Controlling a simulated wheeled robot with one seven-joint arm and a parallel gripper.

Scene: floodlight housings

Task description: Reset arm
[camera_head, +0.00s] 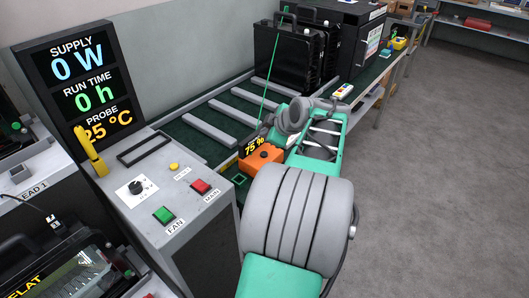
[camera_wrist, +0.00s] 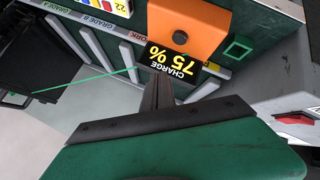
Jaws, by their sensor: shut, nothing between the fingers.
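My arm, green with grey joints, reaches from the bottom of the head view over the bench, and its links hide my gripper there. In the wrist view my gripper (camera_wrist: 158,84) has its narrow fingers together with nothing between them. The fingertips point toward a black display (camera_wrist: 172,62) reading "CHARGE 75 %". I cannot tell whether they touch it. The display belongs to an orange box (camera_wrist: 188,24), which also shows in the head view (camera_head: 261,158) on the bench beside my arm.
A grey control panel (camera_head: 150,208) with a red and a green button stands left of my arm. Behind it is a readout board (camera_head: 78,75) showing 0 W, 0 h and 25 °C. Black cases (camera_head: 285,50) stand on the far bench. The floor (camera_head: 430,160) at right is clear.

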